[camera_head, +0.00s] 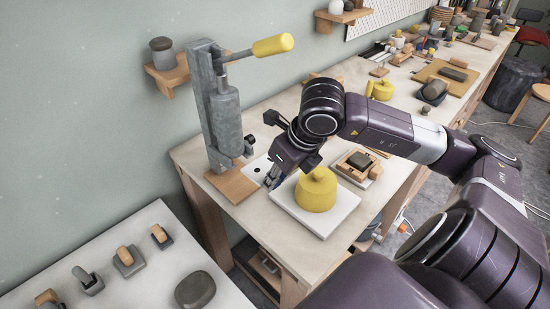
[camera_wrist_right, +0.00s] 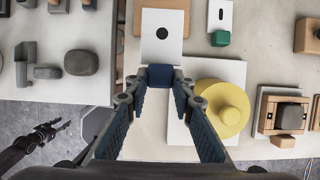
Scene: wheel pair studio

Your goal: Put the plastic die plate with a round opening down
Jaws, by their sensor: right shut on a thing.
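The die plate (camera_head: 258,168) is a flat white plate with a dark round opening and a dark blue grip block; it also shows in the right wrist view (camera_wrist_right: 150,50). My right gripper (camera_head: 274,182) is shut on the blue block (camera_wrist_right: 160,77) at the plate's near end. The plate looks level, its far part over the wooden base (camera_head: 232,184) of the grey press. I cannot tell whether it touches the base. My left gripper (camera_wrist_right: 50,132) shows small and dark at the lower left of the right wrist view, away from the plate; its jaw opening is unclear.
A yellow knobbed piece (camera_head: 316,192) stands on a white slab (camera_head: 336,222) close beside my right gripper. A white plate with a slot and green block (camera_wrist_right: 222,38) lies nearby. A wooden holder (camera_head: 357,164) is behind. The grey press (camera_head: 222,112) with its yellow-handled lever rises at left.

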